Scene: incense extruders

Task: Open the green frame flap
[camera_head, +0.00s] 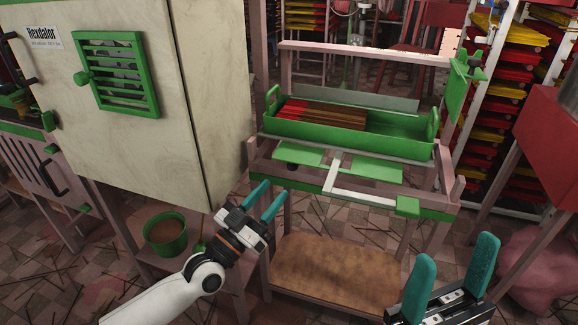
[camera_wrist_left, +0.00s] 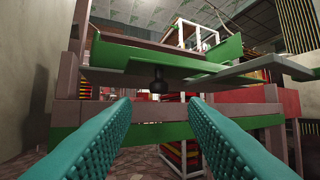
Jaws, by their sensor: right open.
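A wooden frame stand (camera_head: 272,172) holds a green tray (camera_head: 270,127). Below the tray lie two flat green plates, a left one (camera_head: 298,154) and a right one (camera_head: 365,167), with a pale T-shaped bar (camera_head: 330,180) between them. A green block (camera_head: 407,206) sits at the bar's right end. An upright green plate (camera_head: 459,92) is at the stand's right post. I cannot tell which piece is the flap. My left gripper (camera_head: 272,192) is open and empty, in front of the stand's left side. A black knob (camera_wrist_left: 158,84) shows ahead between its fingers. My right gripper (camera_head: 456,255) is open and empty, lower right.
The tray holds red and brown incense sticks (camera_head: 325,113). A large cream cabinet (camera_head: 150,150) with a green vent stands close on the left. A green pot (camera_head: 166,236) is on a low shelf. Racks of coloured trays (camera_head: 505,90) and a red machine (camera_head: 550,130) fill the right.

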